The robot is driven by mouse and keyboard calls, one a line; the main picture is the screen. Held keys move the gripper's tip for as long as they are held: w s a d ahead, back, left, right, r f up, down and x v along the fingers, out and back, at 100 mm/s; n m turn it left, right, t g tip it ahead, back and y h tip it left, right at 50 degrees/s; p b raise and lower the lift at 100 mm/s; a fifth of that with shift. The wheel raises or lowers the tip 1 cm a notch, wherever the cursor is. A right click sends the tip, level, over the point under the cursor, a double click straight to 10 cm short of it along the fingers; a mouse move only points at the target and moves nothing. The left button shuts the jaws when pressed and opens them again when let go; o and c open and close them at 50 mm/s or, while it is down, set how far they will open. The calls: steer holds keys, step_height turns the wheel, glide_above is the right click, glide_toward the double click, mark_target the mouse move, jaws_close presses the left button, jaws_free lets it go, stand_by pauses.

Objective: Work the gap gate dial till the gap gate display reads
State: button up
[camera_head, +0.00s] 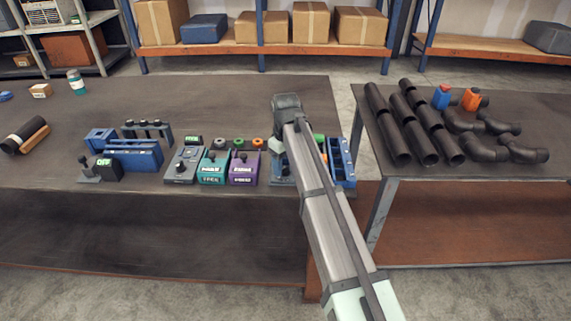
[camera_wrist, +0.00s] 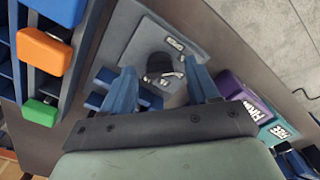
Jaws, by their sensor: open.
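In the wrist view, a grey-blue panel (camera_wrist: 140,42) carries a dark round knob (camera_wrist: 180,66) and a small white label or readout (camera_wrist: 174,44), too small to read. I cannot tell for sure that this is the gap gate dial. My gripper (camera_wrist: 163,88) is open, its two blue fingers either side of the knob area; whether they touch it is unclear. In the head view my gripper (camera_head: 278,147) is over this panel (camera_head: 281,181), and my arm hides most of it.
Left of the panel stand a purple box (camera_head: 244,168), a teal box (camera_head: 212,168) and a grey dial box (camera_head: 182,166). A lever unit has a display (camera_head: 104,163) reading OFF. A blue bin (camera_head: 342,165) is close on the right. Black pipes (camera_head: 395,135) lie on the right table.

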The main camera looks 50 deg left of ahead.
steer(key=c, duration=1)
steer(key=shift+c, duration=0.2)
steer(key=shift+m, duration=0.3)
steer(key=m, duration=0.4)
steer(key=shift+m, duration=2)
steer(key=o, duration=1)
